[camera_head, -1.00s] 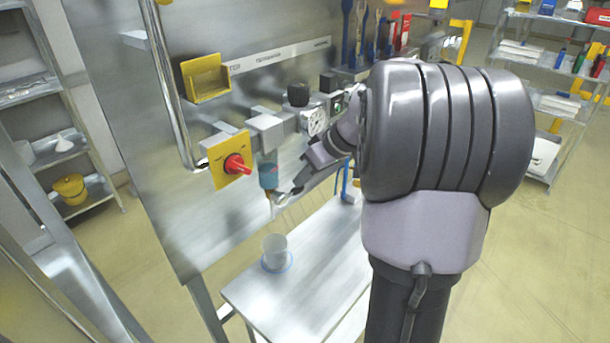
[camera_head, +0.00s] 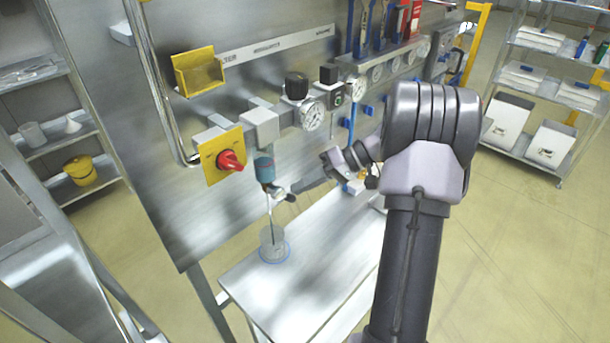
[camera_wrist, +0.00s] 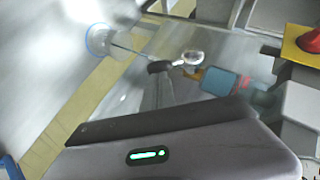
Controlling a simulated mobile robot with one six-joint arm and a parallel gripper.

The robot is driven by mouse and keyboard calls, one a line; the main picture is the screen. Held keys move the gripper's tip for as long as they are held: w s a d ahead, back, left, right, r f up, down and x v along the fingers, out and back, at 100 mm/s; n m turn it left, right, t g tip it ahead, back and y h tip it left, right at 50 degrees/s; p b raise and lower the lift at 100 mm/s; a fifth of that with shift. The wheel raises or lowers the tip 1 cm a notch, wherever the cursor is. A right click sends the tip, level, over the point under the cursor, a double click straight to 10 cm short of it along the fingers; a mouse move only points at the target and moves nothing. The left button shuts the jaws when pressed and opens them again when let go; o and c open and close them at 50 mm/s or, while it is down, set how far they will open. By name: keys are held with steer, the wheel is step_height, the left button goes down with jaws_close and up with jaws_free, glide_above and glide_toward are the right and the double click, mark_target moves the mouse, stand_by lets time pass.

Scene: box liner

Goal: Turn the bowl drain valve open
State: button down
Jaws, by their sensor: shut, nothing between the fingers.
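The filter bowl (camera_head: 264,168), teal with a brass-coloured bottom, hangs under the pipe line on the panel. Its silver drain valve (camera_head: 276,191) sits at the bottom; in the wrist view the valve (camera_wrist: 192,57) shows beside the brass end. A thin dark line, looking like a stream, runs from the valve down to a clear cup (camera_head: 268,240) on the bench. My gripper (camera_head: 291,197) is shut and empty. Its dark fingertips (camera_wrist: 159,67) are right at the valve; I cannot tell whether they touch.
A red knob (camera_head: 231,160) on a yellow plate is left of the bowl. A pressure gauge (camera_head: 312,117) and black knob are above right. The steel bench (camera_head: 310,280) below is mostly clear. A yellow holder (camera_head: 198,75) is higher on the panel.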

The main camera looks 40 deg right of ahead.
steer(key=a+f+m+y, duration=0.1)
steer(key=f+m+y, duration=0.1)
steer(key=y, duration=0.1)
steer(key=a+f+t+y+b, duration=0.1)
steer(key=f+y, duration=0.1)
steer(key=shift+s+a+f+m, duration=0.1)
steer(key=shift+s+a+m, duration=0.1)
steer(key=shift+a+m, duration=0.15)
steer(key=shift+y, duration=0.3)
stand_by(0.6)
